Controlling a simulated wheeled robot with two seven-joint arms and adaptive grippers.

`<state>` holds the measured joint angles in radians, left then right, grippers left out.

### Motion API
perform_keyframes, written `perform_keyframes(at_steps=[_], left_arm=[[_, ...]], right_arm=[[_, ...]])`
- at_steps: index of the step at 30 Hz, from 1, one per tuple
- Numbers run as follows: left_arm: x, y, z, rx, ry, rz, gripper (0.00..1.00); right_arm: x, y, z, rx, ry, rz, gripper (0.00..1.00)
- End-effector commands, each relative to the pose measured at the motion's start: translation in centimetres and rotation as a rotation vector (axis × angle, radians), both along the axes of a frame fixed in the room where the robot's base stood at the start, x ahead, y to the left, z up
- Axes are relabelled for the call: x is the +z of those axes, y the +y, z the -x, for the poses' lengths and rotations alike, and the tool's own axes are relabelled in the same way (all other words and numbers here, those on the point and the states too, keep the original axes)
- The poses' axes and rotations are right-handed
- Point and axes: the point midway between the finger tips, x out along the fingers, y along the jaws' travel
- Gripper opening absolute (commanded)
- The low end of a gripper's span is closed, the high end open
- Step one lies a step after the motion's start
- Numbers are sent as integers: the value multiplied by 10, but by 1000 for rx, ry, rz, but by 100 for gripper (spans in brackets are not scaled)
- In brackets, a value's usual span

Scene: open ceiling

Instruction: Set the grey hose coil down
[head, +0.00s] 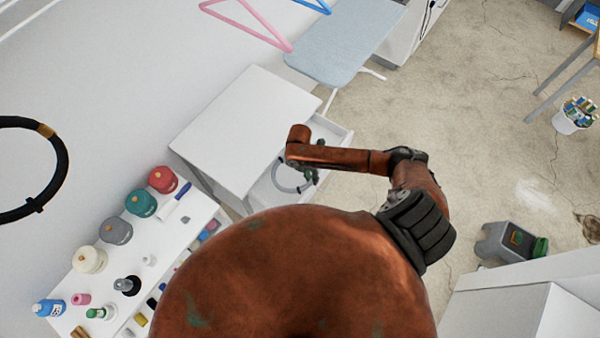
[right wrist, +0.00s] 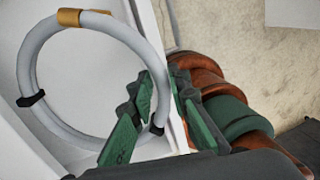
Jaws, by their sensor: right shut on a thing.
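The grey hose coil (head: 279,184) is a ring of grey hose, seen within the open white drawer (head: 341,137). In the right wrist view the coil (right wrist: 28,70) shows a gold band at the top and black clips. My right gripper (head: 312,176) is shut on the coil's near right side, and its green-padded fingers (right wrist: 157,122) hide part of the hose there. White drawer floor shows through the ring. I cannot tell whether the coil touches the floor. My left gripper is not in view.
A white cabinet top (head: 245,125) lies left of the drawer. A white table (head: 150,255) with several knobbed coloured weights and bottles stands at the left. A black hose coil (head: 62,165) shows at the far left. An ironing board (head: 345,45) stands behind.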

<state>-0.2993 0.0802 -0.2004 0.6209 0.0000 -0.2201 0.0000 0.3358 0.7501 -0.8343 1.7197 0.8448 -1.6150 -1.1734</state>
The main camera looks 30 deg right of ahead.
Motion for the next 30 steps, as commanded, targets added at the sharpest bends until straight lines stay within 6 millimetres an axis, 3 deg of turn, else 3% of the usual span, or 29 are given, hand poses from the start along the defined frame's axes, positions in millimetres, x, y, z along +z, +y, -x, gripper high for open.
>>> perform_keyframes(at_steps=[3,11,18,30], left_arm=[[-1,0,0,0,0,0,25],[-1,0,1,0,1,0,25],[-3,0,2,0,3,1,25],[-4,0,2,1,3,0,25]], right_arm=[[-8,7,-16,-1,0,1,0],[-14,11,-27,-1,-2,-1,0],[-32,20,-50,-3,0,1,0],[-37,21,-53,-2,-1,1,0]])
